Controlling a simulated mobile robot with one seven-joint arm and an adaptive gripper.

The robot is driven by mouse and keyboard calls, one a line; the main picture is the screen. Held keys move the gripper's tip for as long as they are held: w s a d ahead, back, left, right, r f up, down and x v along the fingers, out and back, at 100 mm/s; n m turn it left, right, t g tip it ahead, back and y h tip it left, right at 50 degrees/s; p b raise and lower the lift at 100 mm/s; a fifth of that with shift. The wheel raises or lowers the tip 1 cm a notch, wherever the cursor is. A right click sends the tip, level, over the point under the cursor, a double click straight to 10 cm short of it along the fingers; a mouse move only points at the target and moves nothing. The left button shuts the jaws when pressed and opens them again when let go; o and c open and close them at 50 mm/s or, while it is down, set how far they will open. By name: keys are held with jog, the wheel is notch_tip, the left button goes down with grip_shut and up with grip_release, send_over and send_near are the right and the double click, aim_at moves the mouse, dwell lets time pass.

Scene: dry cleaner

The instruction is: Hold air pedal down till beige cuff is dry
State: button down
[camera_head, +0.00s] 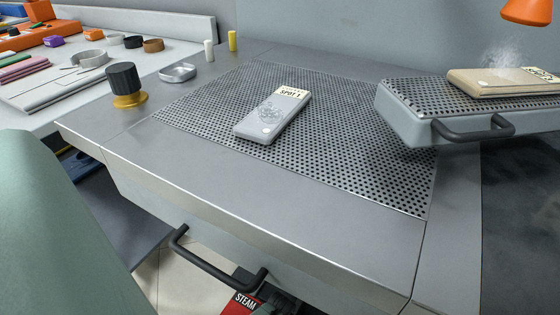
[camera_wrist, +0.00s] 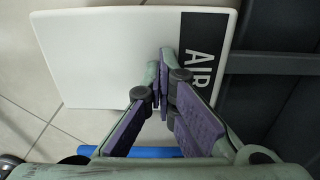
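The beige cuff (camera_head: 498,82) lies on the small perforated side board (camera_head: 405,100) at the right of the head view. A pale wisp hangs above it, and its label is partly cut off by the frame edge. The white air pedal (camera_wrist: 105,60) with a black "AIR" label (camera_wrist: 200,60) shows near the floor in the wrist view. My gripper (camera_wrist: 169,75) is over the pedal's near part, fingertips together and nothing between them. I cannot tell whether the tips touch or press the pedal. The gripper is outside the head view.
A grey cuff labelled "SPOT 1" (camera_head: 272,115) lies on the perforated table (camera_head: 350,165). A red "STEAM" pedal (camera_head: 243,303) shows below the table's black handle (camera_head: 215,265). A dark structure (camera_wrist: 275,65) stands right of the air pedal; a blue bar (camera_wrist: 150,152) lies nearer.

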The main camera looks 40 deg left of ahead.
jog(key=shift+s, duration=0.1)
notch_tip(320, 180, up, 9)
jog(key=p, duration=0.7)
dwell(0.5)
dwell(0.4)
